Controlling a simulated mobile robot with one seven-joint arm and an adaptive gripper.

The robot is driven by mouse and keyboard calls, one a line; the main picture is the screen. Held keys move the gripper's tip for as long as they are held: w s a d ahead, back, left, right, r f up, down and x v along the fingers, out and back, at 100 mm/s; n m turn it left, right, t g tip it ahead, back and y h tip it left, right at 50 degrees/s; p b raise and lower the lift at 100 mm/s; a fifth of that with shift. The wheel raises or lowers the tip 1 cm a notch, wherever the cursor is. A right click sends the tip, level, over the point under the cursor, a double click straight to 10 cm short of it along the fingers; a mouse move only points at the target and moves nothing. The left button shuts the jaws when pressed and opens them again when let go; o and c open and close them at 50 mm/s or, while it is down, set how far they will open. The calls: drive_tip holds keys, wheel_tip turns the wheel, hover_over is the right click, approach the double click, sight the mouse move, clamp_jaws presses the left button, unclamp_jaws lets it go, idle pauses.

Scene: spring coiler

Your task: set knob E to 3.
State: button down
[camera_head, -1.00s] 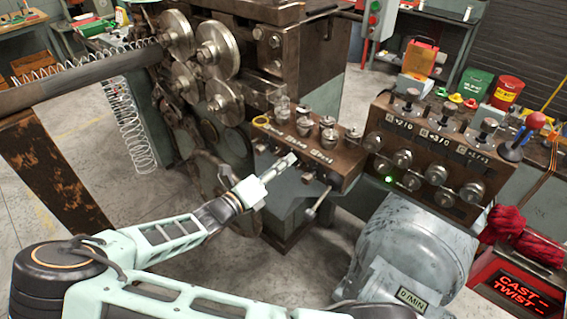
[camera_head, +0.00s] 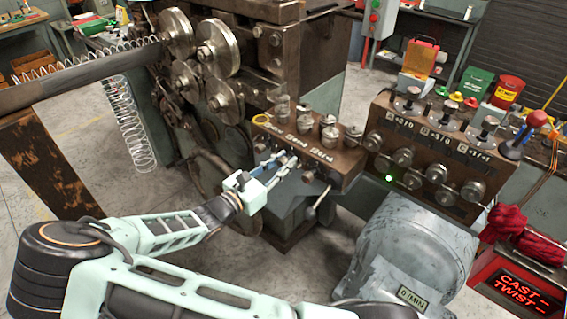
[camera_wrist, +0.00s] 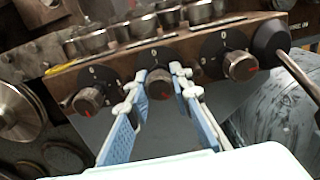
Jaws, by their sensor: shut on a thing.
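A brown control box (camera_head: 335,150) carries a row of three dark knobs with red marks on its front face. In the wrist view the middle knob (camera_wrist: 159,84) sits between the fingertips of my gripper (camera_wrist: 156,80), which is shut on it, one finger on each side. My gripper also shows in the head view (camera_head: 279,162), reaching the box from the lower left. The left knob (camera_wrist: 88,100) and the right knob (camera_wrist: 240,66) are free. Zeros show above the knobs. I cannot read which knob is E, nor the held knob's setting.
A lever (camera_wrist: 298,74) sticks out right of the knobs. Metal cylinders (camera_head: 329,128) stand on the box top. A second panel (camera_head: 430,150) with several knobs and a green light stands to the right. A grey motor housing (camera_head: 405,245) is below it.

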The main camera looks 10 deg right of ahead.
drive_tip(key=m+b, duration=0.2)
drive_tip(key=m, duration=0.4)
drive_tip(key=shift+m, duration=0.3)
drive_tip(key=m+b, duration=0.3)
drive_tip(key=m, duration=0.3)
drive_tip(key=shift+f, duration=0.1)
drive_tip(key=m+b, duration=0.5)
drive_tip(key=m, duration=0.1)
drive_tip(key=shift+a+m, duration=0.1)
drive_tip(key=shift+m, duration=0.3)
drive_tip(key=m+b, duration=0.2)
drive_tip(key=m, duration=0.1)
drive_tip(key=shift+b, duration=0.3)
drive_tip(key=shift+m+b, duration=0.85)
drive_tip(key=shift+m, duration=0.35)
drive_tip(key=shift+r, duration=0.2)
drive_tip(key=c, duration=1.7)
unclamp_jaws()
